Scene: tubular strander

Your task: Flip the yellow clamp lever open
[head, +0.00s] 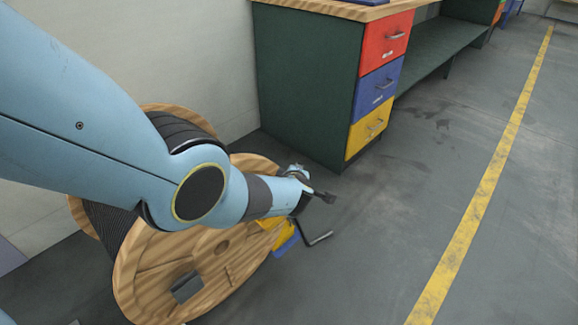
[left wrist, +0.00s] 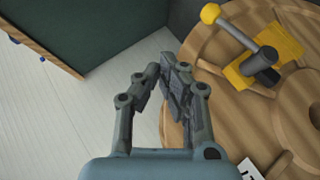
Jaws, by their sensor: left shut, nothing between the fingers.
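The yellow clamp lever (left wrist: 232,28) shows in the left wrist view at upper right, with a round yellow ball at its end. It meets a dark cylinder (left wrist: 265,62) on a yellow base (left wrist: 240,76), set on the wooden reel face (left wrist: 215,95). My left gripper (left wrist: 163,75) is shut and empty, to the left of the lever and apart from it in the picture. In the head view my left gripper (head: 326,197) is beside the reel's right edge. There a yellow piece (head: 270,225) shows partly below my arm; I cannot tell whether it is the clamp. My right gripper is out of view.
The large wooden cable reel (head: 150,270) stands at left, partly behind my arm. A blue piece (head: 287,242) and a dark bent rod (head: 318,239) show at its right edge. A green workbench with coloured drawers (head: 375,85) stands behind. Floor at right is clear.

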